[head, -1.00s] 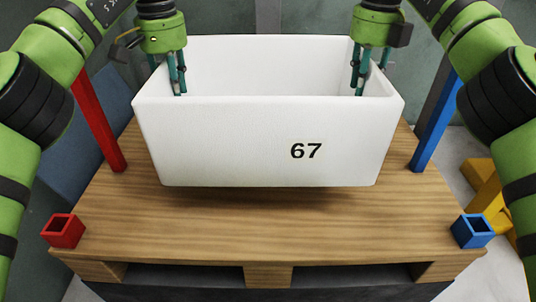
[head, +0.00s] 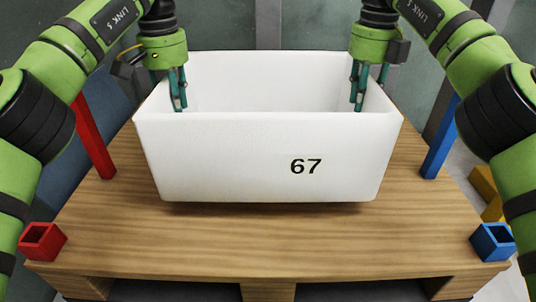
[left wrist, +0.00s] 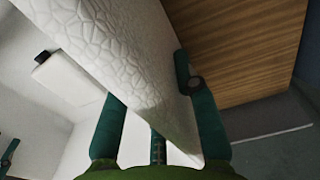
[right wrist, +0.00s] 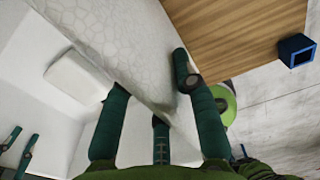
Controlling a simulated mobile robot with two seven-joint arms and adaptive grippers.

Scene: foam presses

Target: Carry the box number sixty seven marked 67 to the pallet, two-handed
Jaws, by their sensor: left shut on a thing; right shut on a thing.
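The white foam box (head: 235,150) marked 67 is upright and open-topped in the head view, over the middle of the wooden pallet (head: 270,235). A thin dark shadow lies under its front edge; I cannot tell whether it touches the boards. My left gripper (head: 179,98) is shut on its left wall, and my right gripper (head: 358,96) on its right wall. In the left wrist view the box wall (left wrist: 135,50) passes between the fingers. The right wrist view shows the same on the other wall (right wrist: 120,55). The box hides the middle back of the pallet.
The pallet has a red post (head: 95,140) and red corner socket (head: 43,241) at left, a blue post (head: 440,140) and blue socket (head: 492,241) at right. A yellow object (head: 486,190) stands beyond the right edge. Bare boards lie in front of the box.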

